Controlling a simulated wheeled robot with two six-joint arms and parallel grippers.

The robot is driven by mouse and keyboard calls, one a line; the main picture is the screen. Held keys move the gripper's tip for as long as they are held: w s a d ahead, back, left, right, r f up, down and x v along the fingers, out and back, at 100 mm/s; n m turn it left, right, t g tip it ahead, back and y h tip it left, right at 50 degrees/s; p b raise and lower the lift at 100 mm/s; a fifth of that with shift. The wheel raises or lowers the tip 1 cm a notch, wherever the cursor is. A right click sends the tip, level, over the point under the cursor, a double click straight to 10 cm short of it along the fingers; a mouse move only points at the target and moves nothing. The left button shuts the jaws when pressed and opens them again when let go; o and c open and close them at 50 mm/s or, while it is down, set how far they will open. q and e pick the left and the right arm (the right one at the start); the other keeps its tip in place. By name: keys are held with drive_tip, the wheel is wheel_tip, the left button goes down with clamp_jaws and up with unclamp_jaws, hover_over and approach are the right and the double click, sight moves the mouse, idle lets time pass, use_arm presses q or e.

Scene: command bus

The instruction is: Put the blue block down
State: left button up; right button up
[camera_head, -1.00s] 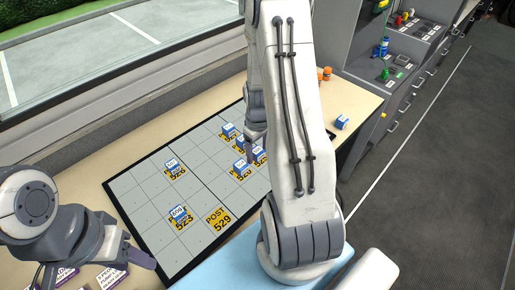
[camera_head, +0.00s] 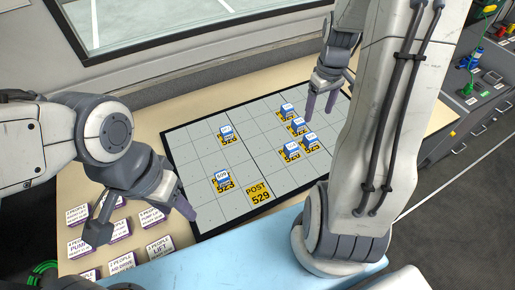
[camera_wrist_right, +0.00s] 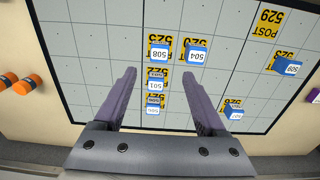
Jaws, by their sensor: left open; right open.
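Several blue blocks with white number labels stand on yellow tags on the gridded board (camera_head: 203,160). One blue block (camera_head: 226,131) is far left, another blue block (camera_head: 222,180) near left, and the others form a cluster (camera_head: 291,150) at right. In the right wrist view, block 508 (camera_wrist_right: 159,54), block 504 (camera_wrist_right: 196,56) and block 501 (camera_wrist_right: 155,86) show clearly. My right gripper (camera_head: 320,104) is open and empty above the board, beside the cluster; its fingers also frame part of the cluster in the wrist view (camera_wrist_right: 159,75). My left gripper (camera_head: 143,222) is open and empty over the table's left.
The bare POST 529 tag (camera_head: 260,194) lies at the board's near edge. Several white-and-purple cards (camera_head: 159,247) lie at front left. Orange cylinders (camera_wrist_right: 28,86) stand beside the board. A window wall borders the back. My right arm hides the table's right part.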

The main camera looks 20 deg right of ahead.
drive_tip(key=s+a+r+n, duration=0.1)
drive_tip(key=a+r+n, duration=0.1)
drive_tip(key=a, duration=0.8)
drive_tip(key=s+a+r+n, duration=0.1)
drive_tip(key=s+a+r, duration=0.15)
drive_tip(key=a, duration=0.75)
drive_tip(key=s+a+r+n+y, duration=0.1)
drive_tip(key=s+a+r+n, duration=0.1)
drive_tip(key=s+a, duration=0.9)
drive_tip(key=shift+s+n, duration=0.6)
drive_tip(key=shift+s, duration=0.3)
